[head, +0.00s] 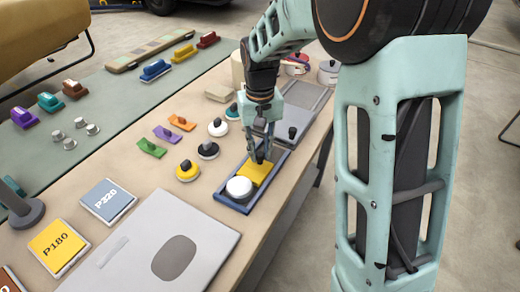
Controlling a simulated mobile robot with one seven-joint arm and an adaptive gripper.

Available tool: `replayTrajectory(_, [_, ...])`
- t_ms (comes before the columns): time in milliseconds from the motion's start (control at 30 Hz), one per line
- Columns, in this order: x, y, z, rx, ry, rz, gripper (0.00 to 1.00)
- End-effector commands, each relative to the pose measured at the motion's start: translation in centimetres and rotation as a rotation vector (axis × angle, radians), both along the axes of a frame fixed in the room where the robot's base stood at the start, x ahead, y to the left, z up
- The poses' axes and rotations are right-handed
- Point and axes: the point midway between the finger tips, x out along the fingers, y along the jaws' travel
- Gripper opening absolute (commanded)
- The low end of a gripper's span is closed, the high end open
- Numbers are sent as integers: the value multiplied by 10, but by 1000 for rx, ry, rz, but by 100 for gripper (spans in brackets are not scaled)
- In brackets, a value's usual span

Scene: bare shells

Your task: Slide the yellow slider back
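The yellow slider (256,174) is a flat yellow block in a blue rectangular tray (229,201) near the table's right edge. It lies in the far part of the tray. A round white piece with a dark base (239,187) sits in the near end, close to the slider. My gripper (261,156) points down at the slider's far part, its dark fingertips at or just above the yellow surface. I cannot tell whether they touch it, or whether they are open or shut. The fingers and arm hide part of the tray's far end.
A grey tray with a dark knob (292,132) lies right behind the blue tray. Yellow (187,171), black (208,150) and white (218,128) round knobs stand to the left. A large grey panel (150,245) lies in front. The table's right edge is close.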

Motion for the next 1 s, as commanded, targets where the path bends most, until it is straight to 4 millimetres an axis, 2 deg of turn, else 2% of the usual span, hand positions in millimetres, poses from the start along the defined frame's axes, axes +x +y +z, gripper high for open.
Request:
replayTrajectory(33, [0, 0, 0, 0, 0, 0, 12])
replayTrajectory(133, [0, 0, 0, 0, 0, 0, 1])
replayTrajectory(467, [2, -1, 1, 0, -1, -1, 0])
replayTrajectory(567, [12, -7, 2, 0, -1, -3, 0])
replayTrajectory(800, [52, -34, 4, -1, -6, -4, 0])
replayTrajectory(1000, [66, -43, 2, -1, -6, -1, 0])
